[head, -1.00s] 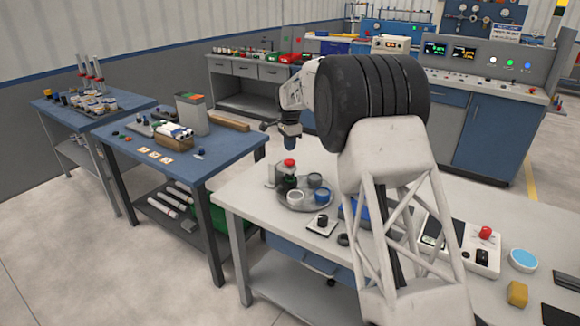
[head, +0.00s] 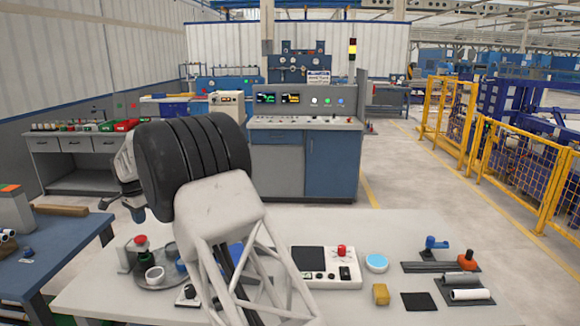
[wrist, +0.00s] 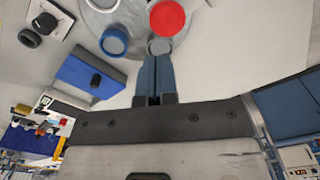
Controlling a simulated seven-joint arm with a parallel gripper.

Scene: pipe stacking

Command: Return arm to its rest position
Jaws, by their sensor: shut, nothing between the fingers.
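My gripper (wrist: 155,62) is shut and empty in the wrist view, its two blue-grey fingers side by side. In the head view my gripper (head: 137,213) hangs at the left, partly hidden by my own arm. It is above the round grey tray (head: 150,284) on the white table. A red knob (wrist: 167,18) shows just past the fingertips in the wrist view, and also in the head view (head: 141,240). I cannot tell the exact gap between them. Short pipe pieces (head: 472,294) lie on a dark pad at the table's right.
The white table (head: 370,230) holds a control box (head: 326,268), a blue-topped round tin (head: 377,263), a yellow block (head: 381,294) and a blue valve (head: 435,244). A blue bench (head: 60,255) stands left. Yellow fencing (head: 500,165) is far right. The table's back strip is clear.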

